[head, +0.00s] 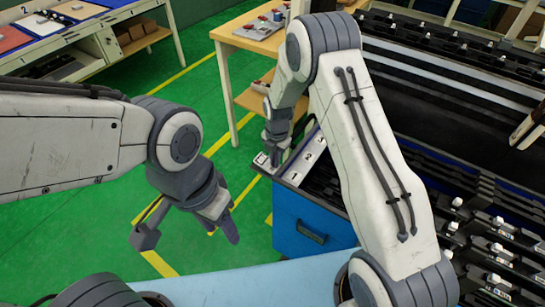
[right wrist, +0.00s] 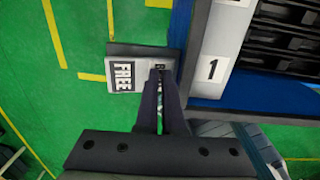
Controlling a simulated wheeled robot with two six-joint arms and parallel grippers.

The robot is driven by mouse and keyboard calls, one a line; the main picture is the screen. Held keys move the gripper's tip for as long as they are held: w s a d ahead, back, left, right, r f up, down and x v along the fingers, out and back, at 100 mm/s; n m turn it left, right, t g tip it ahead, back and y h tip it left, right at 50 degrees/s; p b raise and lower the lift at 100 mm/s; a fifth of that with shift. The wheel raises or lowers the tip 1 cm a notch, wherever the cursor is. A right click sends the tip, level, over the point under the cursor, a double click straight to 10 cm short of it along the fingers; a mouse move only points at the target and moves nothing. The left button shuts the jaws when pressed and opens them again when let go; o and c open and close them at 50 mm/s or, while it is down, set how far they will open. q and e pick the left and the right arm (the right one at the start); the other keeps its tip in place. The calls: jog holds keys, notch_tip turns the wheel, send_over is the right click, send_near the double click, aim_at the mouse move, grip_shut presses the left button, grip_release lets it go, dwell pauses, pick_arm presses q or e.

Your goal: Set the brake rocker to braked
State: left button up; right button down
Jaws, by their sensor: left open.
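The brake rocker (right wrist: 110,77) shows in the right wrist view as a pale plate with a black FREE label on its left part, beside a dark grey edge. In the head view it is a small pale piece (head: 262,159) at the blue cart's corner. My right gripper (right wrist: 158,72) is shut, its fingertips over the plate's right end; they partly hide a dark mark there. I cannot tell whether they touch it. In the head view the right gripper (head: 275,153) points down at this corner. My left gripper (head: 188,238) is open and empty above the green floor.
The blue cart (head: 290,222) has a handle and a numbered white strip (right wrist: 218,55) beside the rocker. Black racks of clips (head: 490,210) fill the right side. A wooden table (head: 240,38) stands behind.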

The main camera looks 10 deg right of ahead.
jog(key=shift+s+d+f, duration=0.3)
jog(key=shift+s+f, duration=0.15)
jog(key=shift+f, duration=0.2)
jog(key=r+p, duration=0.4)
jog(key=r, duration=0.1)
jog(key=shift+d+r, duration=0.1)
jog(key=shift+d, duration=0.1)
notch_tip(320, 180, up, 10)
jog(key=s+d+b, duration=0.1)
jog(key=b, duration=0.1)
jog(key=shift+s+d, duration=0.2)
jog(key=shift+d, duration=0.1)
